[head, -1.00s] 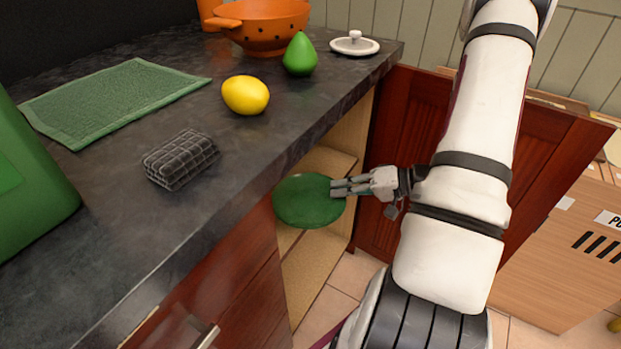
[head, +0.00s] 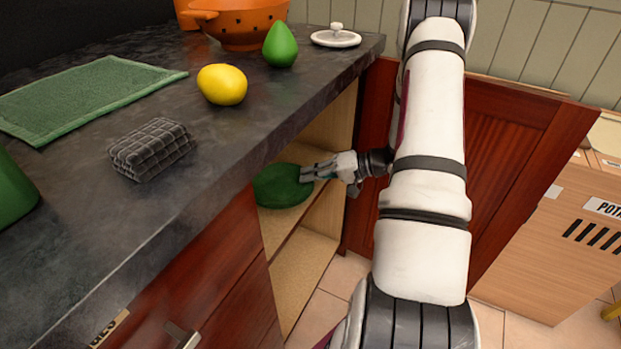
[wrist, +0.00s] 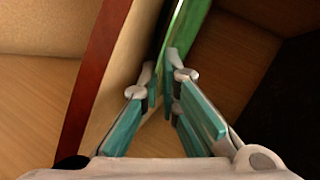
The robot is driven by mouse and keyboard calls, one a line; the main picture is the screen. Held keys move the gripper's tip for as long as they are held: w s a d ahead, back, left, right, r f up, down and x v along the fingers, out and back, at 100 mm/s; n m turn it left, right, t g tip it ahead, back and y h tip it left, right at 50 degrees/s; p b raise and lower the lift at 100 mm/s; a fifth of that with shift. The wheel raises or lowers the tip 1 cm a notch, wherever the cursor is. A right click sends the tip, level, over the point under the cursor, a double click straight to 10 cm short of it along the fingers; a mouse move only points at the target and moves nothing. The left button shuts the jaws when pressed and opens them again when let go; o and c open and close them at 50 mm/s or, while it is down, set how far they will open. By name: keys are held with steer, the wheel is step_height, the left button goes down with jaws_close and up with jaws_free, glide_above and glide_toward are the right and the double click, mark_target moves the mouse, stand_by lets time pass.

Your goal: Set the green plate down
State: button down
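The green plate (head: 281,187) is in the opening of the cabinet under the counter in the head view, roughly level, with its left part hidden by the counter and drawer front. My gripper (head: 312,172) is shut on the plate's right edge. In the wrist view the plate (wrist: 185,32) shows edge-on as a green strip between the fingertips of my gripper (wrist: 165,85). The cabinet shelf (head: 293,221) lies just below the plate; whether the plate touches it I cannot tell.
The wooden cabinet door (head: 505,150) stands open on the right. The dark counter (head: 215,135) overhangs the opening. On it are a yellow lemon (head: 222,84), a green pear (head: 280,45), an orange colander (head: 240,22), a white lid (head: 336,37) and a dark cloth (head: 150,148).

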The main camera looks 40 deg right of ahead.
steer(key=c, duration=2.1)
jaws_free()
steer(key=shift+s+d+r, duration=0.15)
steer(key=shift+r, duration=0.05)
steer(key=p+v, duration=0.2)
steer(key=v, duration=0.5)
steer(key=shift+s, duration=0.15)
